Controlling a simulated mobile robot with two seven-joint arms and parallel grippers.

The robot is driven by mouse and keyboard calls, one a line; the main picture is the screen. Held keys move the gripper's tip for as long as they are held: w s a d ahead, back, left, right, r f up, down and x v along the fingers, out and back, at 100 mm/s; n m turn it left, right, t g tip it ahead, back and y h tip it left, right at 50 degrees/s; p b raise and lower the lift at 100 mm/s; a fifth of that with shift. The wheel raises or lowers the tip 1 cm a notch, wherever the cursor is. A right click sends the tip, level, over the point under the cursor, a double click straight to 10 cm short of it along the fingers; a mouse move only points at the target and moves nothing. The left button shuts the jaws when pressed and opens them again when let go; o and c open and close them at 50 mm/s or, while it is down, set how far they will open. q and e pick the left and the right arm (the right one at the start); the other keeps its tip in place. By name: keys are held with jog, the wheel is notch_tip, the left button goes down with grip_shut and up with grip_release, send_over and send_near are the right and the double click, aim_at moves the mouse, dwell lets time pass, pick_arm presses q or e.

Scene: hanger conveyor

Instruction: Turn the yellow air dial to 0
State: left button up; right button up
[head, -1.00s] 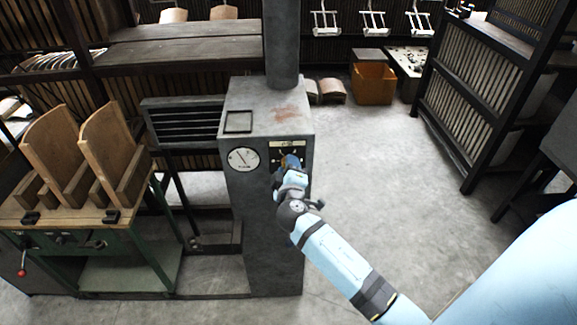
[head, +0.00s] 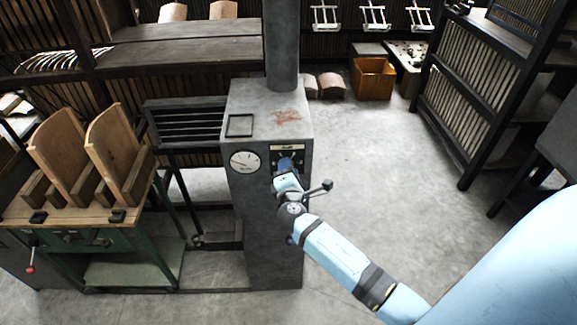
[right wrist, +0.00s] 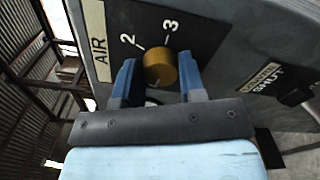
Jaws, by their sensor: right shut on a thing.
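The yellow air dial (right wrist: 160,68) sits on a dark plate on the grey cabinet, below the AIR label (head: 284,147) in the head view. In the right wrist view the numbers 2 and 3 show beside it; I cannot read which mark the dial points at. My right gripper (right wrist: 158,72) is shut on the dial, with one blue finger on each side. In the head view the right gripper (head: 289,166) reaches the cabinet's front and covers the dial. My left gripper is not in view.
A round white gauge (head: 245,161) is on the cabinet (head: 262,230), left of the dial. A dark knob (right wrist: 296,92) shows near a SHUT label in the wrist view. A green bench (head: 105,240) with wooden boards stands left. The floor right of the cabinet is clear.

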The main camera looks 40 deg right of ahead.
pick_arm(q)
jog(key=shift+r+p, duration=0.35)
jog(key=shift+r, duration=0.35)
pick_arm(e)
jog(key=shift+n, duration=0.7)
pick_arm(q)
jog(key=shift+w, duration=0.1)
pick_arm(e)
jog(key=o, duration=0.9)
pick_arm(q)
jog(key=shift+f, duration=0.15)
pick_arm(e)
jog(key=shift+o, duration=0.2)
pick_arm(q)
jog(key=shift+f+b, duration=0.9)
jog(key=shift+b, duration=0.15)
pick_arm(e)
jog(key=v, duration=1.4)
jog(key=shift+d, duration=0.1)
